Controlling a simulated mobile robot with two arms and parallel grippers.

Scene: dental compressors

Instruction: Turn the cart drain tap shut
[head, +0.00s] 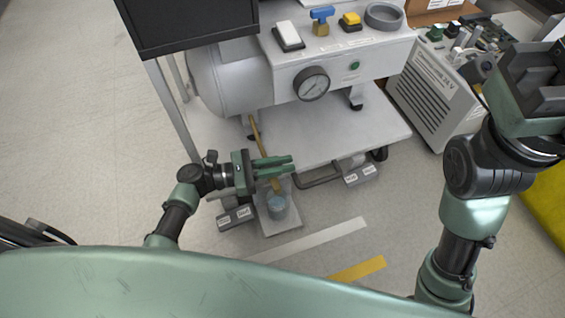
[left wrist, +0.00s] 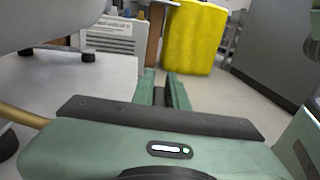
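The white cart (head: 330,130) carries a grey tank (head: 228,78). A brass drain pipe (head: 255,132) comes down from under the tank toward my left gripper (head: 292,165); it also shows at the left edge of the left wrist view (left wrist: 22,115). I cannot make out a tap handle on it; the gripper covers part of the pipe. My left gripper, also in the left wrist view (left wrist: 166,88), has its fingers apart with a narrow empty gap, pointing right across the pipe.
A pressure gauge (head: 312,84) and a blue-handled valve (head: 322,18) are on the cart's upper unit. A white vented unit (head: 432,95) stands at right, near a yellow object (head: 546,205). White and yellow floor strips (head: 357,269) lie in front; floor at left is clear.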

